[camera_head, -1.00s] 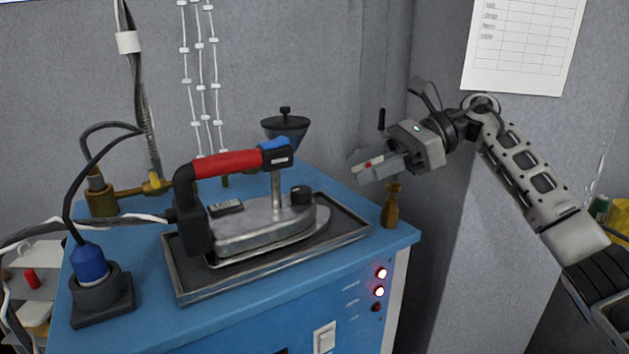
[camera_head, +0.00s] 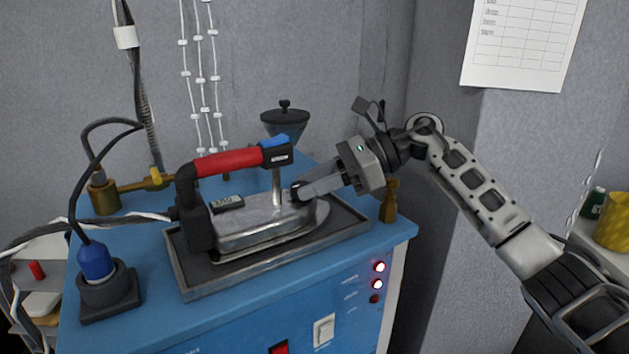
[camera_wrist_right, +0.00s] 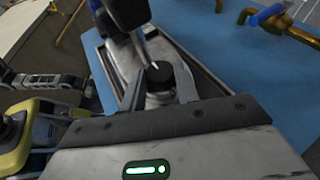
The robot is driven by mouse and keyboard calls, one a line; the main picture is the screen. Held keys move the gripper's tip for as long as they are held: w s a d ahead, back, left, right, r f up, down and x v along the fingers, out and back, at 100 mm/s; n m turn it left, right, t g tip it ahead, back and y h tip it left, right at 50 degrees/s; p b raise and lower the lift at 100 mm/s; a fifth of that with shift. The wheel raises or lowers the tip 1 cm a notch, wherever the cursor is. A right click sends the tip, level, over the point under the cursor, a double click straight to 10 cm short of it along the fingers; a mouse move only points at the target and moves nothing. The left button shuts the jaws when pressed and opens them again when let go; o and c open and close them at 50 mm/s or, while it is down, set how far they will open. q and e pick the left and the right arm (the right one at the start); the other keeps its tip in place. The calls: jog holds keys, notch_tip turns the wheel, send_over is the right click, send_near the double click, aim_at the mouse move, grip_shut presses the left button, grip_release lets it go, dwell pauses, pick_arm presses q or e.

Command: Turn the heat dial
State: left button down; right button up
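The steam iron (camera_head: 262,222) has a red handle and rests on a dark tray on the blue cabinet. Its heat dial is a black round knob (camera_wrist_right: 159,73) with a white mark, on top of the iron's front part. My right gripper (camera_head: 302,192) reaches in from the right with its fingertips at the dial, mostly hiding it in the head view. In the right wrist view, the two fingers stand apart on either side of the dial, with visible gaps. My left gripper is not in the head view.
The tray rim (camera_head: 345,243) surrounds the iron. A dark funnel-shaped cup (camera_head: 284,120) stands behind it, and a brass fitting (camera_head: 389,200) is below my right wrist. A blue plug (camera_head: 96,262) and cables are on the left. The cabinet front has lit red lamps (camera_head: 379,275).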

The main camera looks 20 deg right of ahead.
jog(key=shift+c, duration=1.3)
